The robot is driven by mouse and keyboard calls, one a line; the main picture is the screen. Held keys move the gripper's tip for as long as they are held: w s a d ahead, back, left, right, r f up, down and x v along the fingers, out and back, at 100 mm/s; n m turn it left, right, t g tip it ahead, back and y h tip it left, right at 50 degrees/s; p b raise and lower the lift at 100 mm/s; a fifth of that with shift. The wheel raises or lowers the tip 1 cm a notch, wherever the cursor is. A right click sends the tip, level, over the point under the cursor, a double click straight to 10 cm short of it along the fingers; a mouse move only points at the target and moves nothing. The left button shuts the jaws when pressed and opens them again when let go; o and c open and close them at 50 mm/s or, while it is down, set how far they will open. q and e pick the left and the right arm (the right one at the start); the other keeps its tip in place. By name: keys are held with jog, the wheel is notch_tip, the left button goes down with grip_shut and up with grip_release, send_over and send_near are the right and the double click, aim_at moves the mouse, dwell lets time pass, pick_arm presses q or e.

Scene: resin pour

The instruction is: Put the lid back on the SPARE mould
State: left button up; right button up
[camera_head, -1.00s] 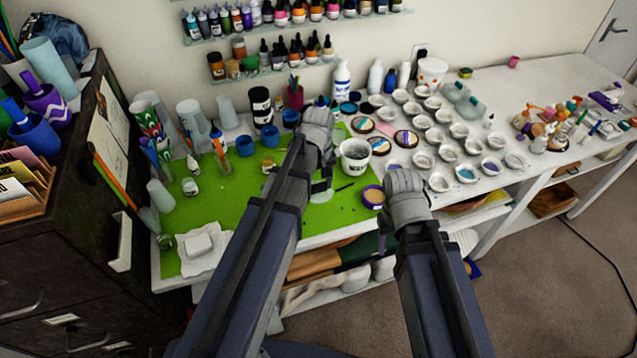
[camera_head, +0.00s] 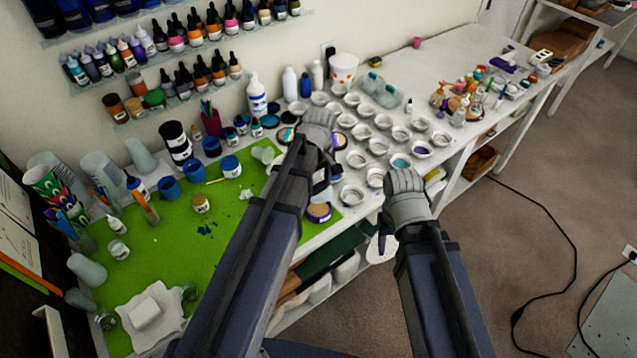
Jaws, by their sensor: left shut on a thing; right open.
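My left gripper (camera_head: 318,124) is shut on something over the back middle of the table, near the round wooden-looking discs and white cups. The held thing is mostly hidden behind the hand and forearm. My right gripper (camera_head: 405,190) is open above the table's front edge, by the nearest white cups. A round purple-rimmed mould (camera_head: 318,212) with a tan top lies at the front right of the green mat, beside my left forearm. Several white round cups (camera_head: 352,194) stand in rows right of the mat. I cannot read any SPARE label or pick out the lid.
Bare white table (camera_head: 440,62) shows at the back right. Bottle shelves line the wall.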

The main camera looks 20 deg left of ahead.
pick_arm(q)
jog(key=shift+f, duration=0.2)
notch_tip(320, 180, down, 6)
jog(key=b, duration=0.6)
jog(key=shift+f+b, duration=0.2)
jog(key=shift+b, duration=0.15)
dwell(1.6)
jog(key=o, duration=1.4)
jog(key=shift+o, duration=0.3)
jog(key=shift+r, duration=0.1)
jog(key=shift+r+p, duration=3.5)
jog(key=shift+p, duration=0.05)
